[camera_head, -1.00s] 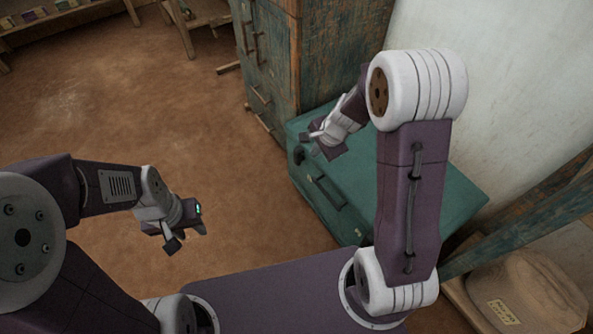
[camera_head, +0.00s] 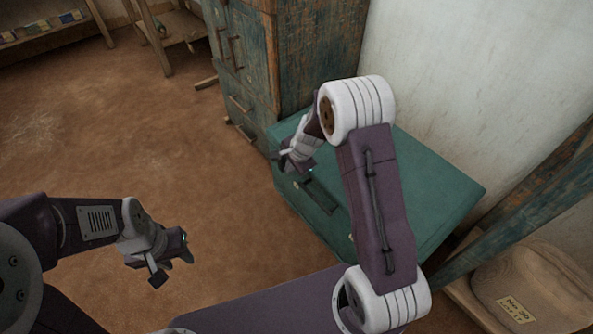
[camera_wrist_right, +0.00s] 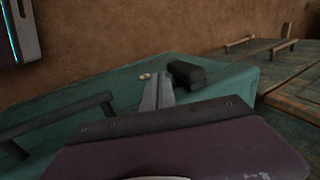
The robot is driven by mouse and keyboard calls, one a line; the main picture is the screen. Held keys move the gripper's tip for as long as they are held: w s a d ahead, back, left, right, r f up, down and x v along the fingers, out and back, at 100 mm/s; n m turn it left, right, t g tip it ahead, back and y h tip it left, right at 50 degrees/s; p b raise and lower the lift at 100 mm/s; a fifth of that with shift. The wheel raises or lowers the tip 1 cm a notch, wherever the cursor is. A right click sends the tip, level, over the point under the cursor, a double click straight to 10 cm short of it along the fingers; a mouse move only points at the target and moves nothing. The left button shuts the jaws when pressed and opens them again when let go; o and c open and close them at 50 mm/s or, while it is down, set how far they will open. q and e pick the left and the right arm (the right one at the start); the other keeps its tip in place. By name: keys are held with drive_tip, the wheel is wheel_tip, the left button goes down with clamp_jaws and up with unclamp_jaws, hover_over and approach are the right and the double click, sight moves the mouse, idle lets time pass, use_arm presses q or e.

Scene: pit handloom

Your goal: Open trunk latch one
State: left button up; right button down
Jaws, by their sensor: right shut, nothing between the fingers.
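The green trunk (camera_head: 430,185) stands by the wall, with a dark handle (camera_head: 320,197) on its front. It also fills much of the right wrist view (camera_wrist_right: 235,85), where the handle bar (camera_wrist_right: 60,118) is at the left. A dark block (camera_wrist_right: 187,72), seemingly a latch part, sits at the trunk's edge with a small pale fitting (camera_wrist_right: 147,76) beside it. My right gripper (camera_head: 290,168) is shut and empty at the trunk's front edge. Its fingertips (camera_wrist_right: 158,90) appear close to the block; contact cannot be told. My left gripper (camera_head: 172,268) is over bare floor, its jaw opening unclear.
A weathered wooden cabinet (camera_head: 240,65) stands directly behind the trunk. A wooden beam (camera_head: 515,205) and a labelled sack (camera_head: 540,290) are at the right. The brown floor (camera_head: 120,130) left of the trunk is clear.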

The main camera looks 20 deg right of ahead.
drive_tip(key=shift+w+a+r, duration=0.1)
drive_tip(key=shift+w+a, duration=0.2)
drive_tip(key=shift+w, duration=0.5)
